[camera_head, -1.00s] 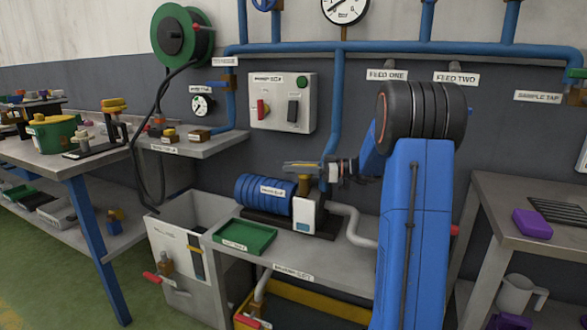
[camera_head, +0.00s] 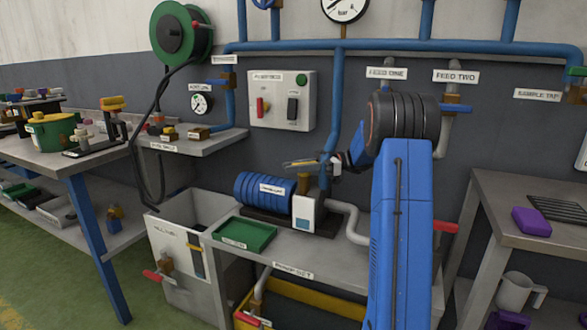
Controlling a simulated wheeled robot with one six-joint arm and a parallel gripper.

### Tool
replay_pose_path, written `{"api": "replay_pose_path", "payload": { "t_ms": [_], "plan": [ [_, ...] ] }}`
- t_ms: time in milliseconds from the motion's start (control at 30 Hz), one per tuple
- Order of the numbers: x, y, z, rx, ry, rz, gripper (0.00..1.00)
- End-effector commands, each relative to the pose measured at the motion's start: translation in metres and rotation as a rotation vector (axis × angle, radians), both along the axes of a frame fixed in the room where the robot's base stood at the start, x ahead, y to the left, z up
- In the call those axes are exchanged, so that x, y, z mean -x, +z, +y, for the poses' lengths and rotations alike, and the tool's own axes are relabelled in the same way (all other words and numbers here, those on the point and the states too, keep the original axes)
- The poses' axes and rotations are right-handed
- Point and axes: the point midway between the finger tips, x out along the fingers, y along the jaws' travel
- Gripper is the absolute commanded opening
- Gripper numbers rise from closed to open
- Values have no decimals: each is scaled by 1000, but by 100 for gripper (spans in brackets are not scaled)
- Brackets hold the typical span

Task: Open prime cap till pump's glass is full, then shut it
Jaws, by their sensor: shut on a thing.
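The pump (camera_head: 262,188) has a blue ribbed motor and sits on the bench marked as the pump set. Its pale upright front with the small glass (camera_head: 302,224) faces me; light blue shows in the lower part, and I cannot read the level exactly. My gripper (camera_head: 298,166) reaches in from the right at the top of the pump. It is shut on what appears to be the prime cap, which the fingers mostly hide. I cannot tell whether the cap is open.
A grey sink-like box (camera_head: 180,235) stands at the bench's left end. The power box (camera_head: 282,100) and blue pipes (camera_head: 340,95) are on the wall behind. A side table (camera_head: 500,215) stands right.

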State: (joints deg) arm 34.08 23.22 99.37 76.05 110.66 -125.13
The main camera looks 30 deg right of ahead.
Motion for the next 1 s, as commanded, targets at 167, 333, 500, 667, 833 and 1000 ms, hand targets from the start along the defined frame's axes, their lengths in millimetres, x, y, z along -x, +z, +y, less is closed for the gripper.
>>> {"api": "replay_pose_path", "payload": {
  "t_ms": [167,333,500,667,833,1000],
  "plan": [
    [0,0,-1,0,-2,0,0],
    [0,0,0,0,-2,0,36],
    [0,0,0,0,-2,0,36],
    [-1,0,0,0,-29,0,36],
    [-4,1,-1,0,-137,0,36],
    [-9,1,-3,0,-291,0,36]
  ]
}}
